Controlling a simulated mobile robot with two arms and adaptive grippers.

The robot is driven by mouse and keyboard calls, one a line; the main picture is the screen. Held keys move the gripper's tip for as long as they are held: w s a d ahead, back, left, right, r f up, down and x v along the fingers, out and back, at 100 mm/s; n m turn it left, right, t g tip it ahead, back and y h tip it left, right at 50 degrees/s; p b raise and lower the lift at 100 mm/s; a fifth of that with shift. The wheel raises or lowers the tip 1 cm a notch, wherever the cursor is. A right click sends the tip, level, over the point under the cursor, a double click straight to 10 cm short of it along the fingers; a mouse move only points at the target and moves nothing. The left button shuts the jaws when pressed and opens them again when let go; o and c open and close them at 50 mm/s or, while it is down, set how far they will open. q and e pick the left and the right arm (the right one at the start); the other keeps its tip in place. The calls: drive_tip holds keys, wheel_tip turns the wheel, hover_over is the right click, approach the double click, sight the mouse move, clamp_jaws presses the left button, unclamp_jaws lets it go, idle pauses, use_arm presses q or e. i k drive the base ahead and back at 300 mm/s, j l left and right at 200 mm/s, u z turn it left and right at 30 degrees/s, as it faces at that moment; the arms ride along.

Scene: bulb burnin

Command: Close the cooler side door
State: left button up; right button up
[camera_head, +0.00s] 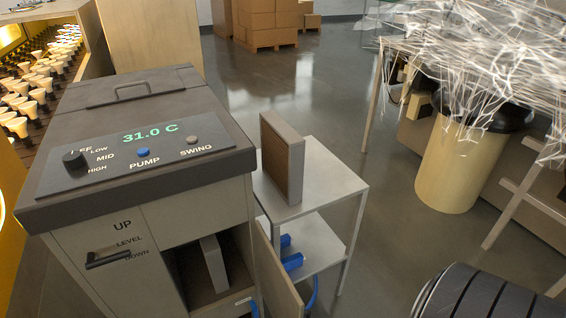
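The cooler (160,215) is a grey box with a dark top, standing at the left. Its display reads 31.0 C, with a dial and the PUMP and SWING buttons below it. The side door (280,278) is a flat tan panel that stands open at the right of the cooler, apart from the opening. Inside the opening, a pale upright panel (215,262) shows. The lower part of the door and the opening are cut off by the picture's bottom edge.
A small grey table (335,185) stands right of the door, bearing an upright framed pad (284,155). Blue items (292,262) sit on its lower shelf. A cream bin (455,165) and tangled white strands (480,60) are at the right. Bulbs (35,90) line the left.

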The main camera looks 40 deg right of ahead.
sight(282, 300)
drive_tip(key=l, duration=0.55)
drive_tip(key=k+l, duration=0.15)
drive_tip(key=l, duration=0.9)
drive_tip(key=k+u, duration=0.05)
